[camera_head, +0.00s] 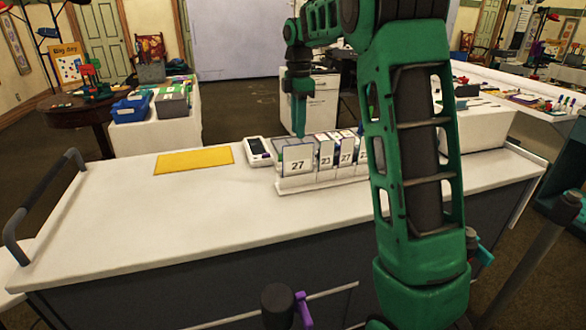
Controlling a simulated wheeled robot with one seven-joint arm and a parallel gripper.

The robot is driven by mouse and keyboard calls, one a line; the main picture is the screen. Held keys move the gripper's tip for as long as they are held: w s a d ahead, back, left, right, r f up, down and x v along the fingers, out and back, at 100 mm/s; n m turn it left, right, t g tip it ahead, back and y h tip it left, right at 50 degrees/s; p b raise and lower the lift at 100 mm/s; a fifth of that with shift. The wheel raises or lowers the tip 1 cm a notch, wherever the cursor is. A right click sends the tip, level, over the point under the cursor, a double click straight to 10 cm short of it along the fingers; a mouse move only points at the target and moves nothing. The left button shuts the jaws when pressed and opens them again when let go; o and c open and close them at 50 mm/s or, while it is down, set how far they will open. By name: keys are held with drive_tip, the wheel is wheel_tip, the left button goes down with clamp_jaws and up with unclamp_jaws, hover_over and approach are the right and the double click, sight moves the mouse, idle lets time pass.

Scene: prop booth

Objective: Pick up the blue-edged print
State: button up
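A white rack (318,182) stands on the white counter, holding upright slots with number cards that read 27, 23 and 27. The prints sit upright behind these cards, mostly hidden. A bluish edge (279,149) shows at the left end slot, behind the left 27 card (297,160); it is too small to tell for sure whether this is the blue-edged print. My gripper (300,132) is green and points down just above the left part of the rack. I see it edge-on, so its finger gap does not show. Whether it touches a print cannot be told.
A yellow mat (194,160) lies flat on the counter (130,215) to the left of the rack. A white handheld device (258,150) lies between them. My arm covers the rack's right end. The counter's left and front are clear.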

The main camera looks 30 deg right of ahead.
sight(298, 156)
wheel_tip(298, 156, down, 10)
drive_tip(key=shift+s+a+f, duration=0.1)
drive_tip(key=shift+s+f, duration=0.05)
drive_tip(key=shift+f, duration=0.1)
idle(0.4)
clamp_jaws()
